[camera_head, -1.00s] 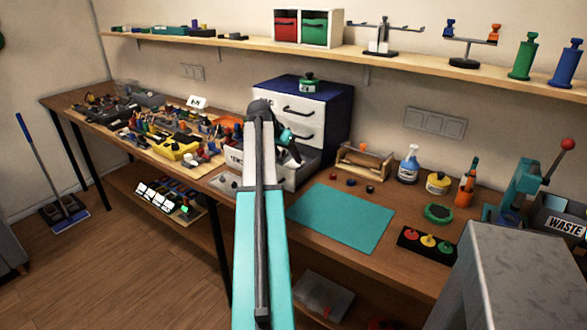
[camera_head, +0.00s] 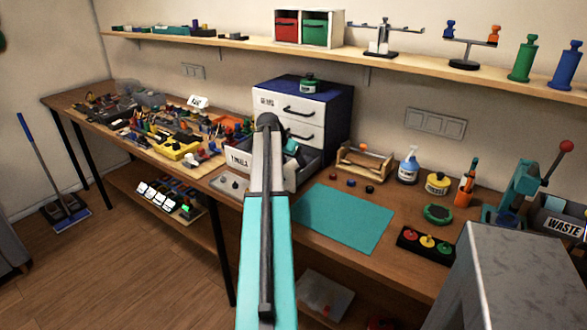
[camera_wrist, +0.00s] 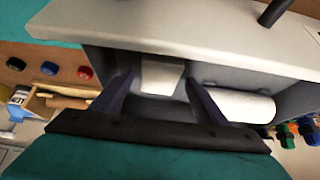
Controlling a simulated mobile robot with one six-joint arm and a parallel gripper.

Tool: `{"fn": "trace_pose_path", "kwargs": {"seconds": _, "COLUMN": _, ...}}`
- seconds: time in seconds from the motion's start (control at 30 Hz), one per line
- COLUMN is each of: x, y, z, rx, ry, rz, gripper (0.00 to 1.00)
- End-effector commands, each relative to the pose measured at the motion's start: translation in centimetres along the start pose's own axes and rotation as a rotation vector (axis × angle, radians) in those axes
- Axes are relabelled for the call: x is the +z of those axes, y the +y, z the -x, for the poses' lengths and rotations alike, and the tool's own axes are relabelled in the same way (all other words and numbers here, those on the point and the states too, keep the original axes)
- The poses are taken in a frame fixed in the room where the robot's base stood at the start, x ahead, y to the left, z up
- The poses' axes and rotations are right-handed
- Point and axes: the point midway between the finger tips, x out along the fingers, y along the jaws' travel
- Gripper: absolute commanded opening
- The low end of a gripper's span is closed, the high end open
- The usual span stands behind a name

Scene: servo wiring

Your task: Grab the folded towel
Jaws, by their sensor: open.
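The open bottom drawer (camera_head: 238,160), with a label reading TOWELS, sticks out of the cabinet. In the wrist view, a small white block that looks like the folded towel (camera_wrist: 162,72) lies in the drawer (camera_wrist: 190,45). A white rolled towel (camera_wrist: 240,105) lies to its right. My gripper (camera_wrist: 159,80) is open, its two dark fingers reaching into the drawer. The folded towel shows between the fingertips; I cannot tell whether they touch it. In the head view my arm hides most of the drawer's inside, and only a teal part of the gripper shows.
The drawer walls stand close around my fingers. The blue and white cabinet (camera_head: 325,95) rises behind. A teal mat (camera_head: 343,218) lies clear to the right. A wooden roll holder (camera_head: 365,162) and small coloured knobs (camera_head: 350,183) stand nearby. Tools crowd the bench at left.

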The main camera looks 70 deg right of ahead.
Motion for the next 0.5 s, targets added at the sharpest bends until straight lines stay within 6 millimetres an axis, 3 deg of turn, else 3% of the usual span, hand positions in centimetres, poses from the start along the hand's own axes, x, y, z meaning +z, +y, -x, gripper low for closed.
{"fn": "trace_pose_path", "kwargs": {"seconds": 0.27, "x": -0.03, "y": 0.03, "z": 0.01, "rx": 0.000, "ry": 0.000, "rz": 0.000, "gripper": 0.66}}
{"fn": "trace_pose_path", "kwargs": {"seconds": 0.5, "x": -0.04, "y": 0.05, "z": 0.01, "rx": 0.000, "ry": 0.000, "rz": -0.001, "gripper": 0.25}}
